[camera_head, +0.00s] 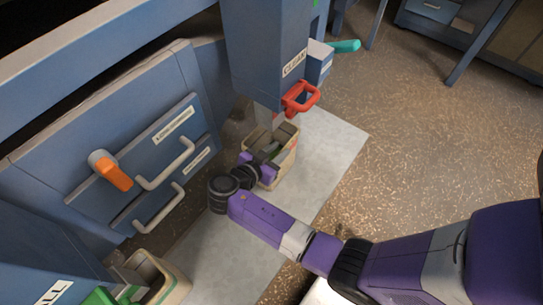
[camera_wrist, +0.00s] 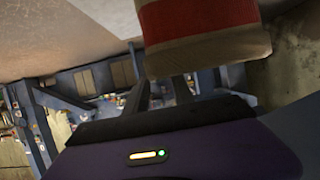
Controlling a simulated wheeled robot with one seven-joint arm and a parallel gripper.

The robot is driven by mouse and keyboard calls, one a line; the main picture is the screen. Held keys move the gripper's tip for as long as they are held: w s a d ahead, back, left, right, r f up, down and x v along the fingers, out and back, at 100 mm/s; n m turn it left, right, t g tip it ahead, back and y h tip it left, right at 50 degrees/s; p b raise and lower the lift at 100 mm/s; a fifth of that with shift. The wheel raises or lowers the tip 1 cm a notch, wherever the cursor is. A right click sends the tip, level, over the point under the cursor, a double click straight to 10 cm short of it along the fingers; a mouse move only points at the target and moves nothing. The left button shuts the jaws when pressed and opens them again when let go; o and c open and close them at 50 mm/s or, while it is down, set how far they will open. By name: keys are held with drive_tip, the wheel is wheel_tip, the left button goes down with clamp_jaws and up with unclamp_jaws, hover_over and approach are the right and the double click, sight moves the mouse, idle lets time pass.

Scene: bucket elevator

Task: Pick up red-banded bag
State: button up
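The red-banded bag (camera_wrist: 200,20) shows large at the top of the wrist view, as a pale beige body with a red band; its upper part is cut off by the picture edge. In the head view, a beige open-topped bag or bin (camera_head: 287,165) stands under the chute; I cannot make out a red band on it there. My gripper (camera_head: 262,160) is at its near left side, with its end over or against the opening. Its fingers are small and partly hidden, so I cannot tell whether they are closed on anything.
A blue chute (camera_head: 265,60) with a red handle (camera_head: 300,97) hangs just above. A teal handle (camera_head: 345,46) is behind it. A panel with grey handles and an orange lever (camera_head: 110,170) is at left. Another beige bin (camera_head: 172,280) is lower left. The floor at right is open.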

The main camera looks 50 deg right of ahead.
sight(286, 146)
drive_tip(key=x, duration=0.4)
drive_tip(key=shift+s+d+f, duration=0.1)
drive_tip(key=shift+s, duration=0.05)
clamp_jaws()
idle(1.2)
